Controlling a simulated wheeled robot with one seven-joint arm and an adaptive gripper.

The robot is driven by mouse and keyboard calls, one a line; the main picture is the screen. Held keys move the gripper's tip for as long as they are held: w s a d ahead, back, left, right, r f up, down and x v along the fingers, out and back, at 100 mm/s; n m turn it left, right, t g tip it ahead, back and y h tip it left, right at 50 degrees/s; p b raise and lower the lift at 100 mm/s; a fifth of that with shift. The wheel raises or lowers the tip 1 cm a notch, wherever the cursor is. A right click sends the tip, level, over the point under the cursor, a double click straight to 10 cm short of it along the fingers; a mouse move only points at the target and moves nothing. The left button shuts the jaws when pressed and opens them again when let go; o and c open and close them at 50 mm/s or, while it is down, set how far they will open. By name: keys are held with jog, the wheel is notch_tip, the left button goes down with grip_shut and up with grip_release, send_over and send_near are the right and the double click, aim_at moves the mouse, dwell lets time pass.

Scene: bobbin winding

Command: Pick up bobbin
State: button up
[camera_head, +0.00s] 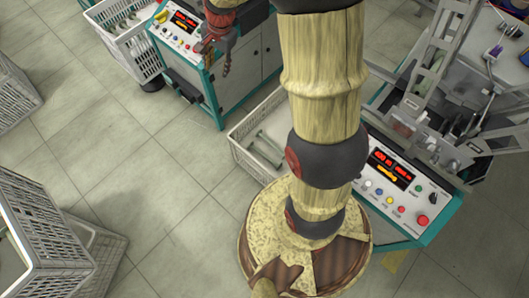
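Pale grey bobbins with thin shafts (268,143) lie in a light crate (239,157) beside the right-hand machine, left of my arm. My arm hides the crate's right part. Other pale bobbin-like pieces (128,22) lie in a crate at the top left. My gripper (226,69) hangs at the upper middle, in front of the left machine's cabinet, above and left of the middle crate. It appears clear of the bobbins. Its fingers are small and dark, so I cannot tell whether they are open or shut.
A teal-edged machine with a control panel (398,186) and metal frames stands right. Another control cabinet (246,66) stands at the top. Grey crates (45,232) occupy the lower left. Tiled floor (150,150) between them is clear.

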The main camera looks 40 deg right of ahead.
jog(key=w+d+f+m, duration=0.2)
jog(key=d+f, duration=0.1)
jog(key=f, duration=0.4)
jog(key=w+d+f+m, duration=0.2)
jog(key=f+m, duration=0.1)
jog(key=f, duration=0.3)
jog(key=m+g+y+b, duration=0.2)
jog(key=m+g+b, duration=0.15)
jog(key=m, duration=1.15)
send_over(264, 153)
jog(key=d, duration=0.1)
jog(key=shift+t, duration=0.25)
notch_tip(264, 153, down, 54)
jog(key=shift+d+f, duration=0.1)
jog(key=shift+b+x, duration=1.6)
jog(key=shift+x, duration=1.1)
jog(key=shift+w, duration=0.1)
grip_shut()
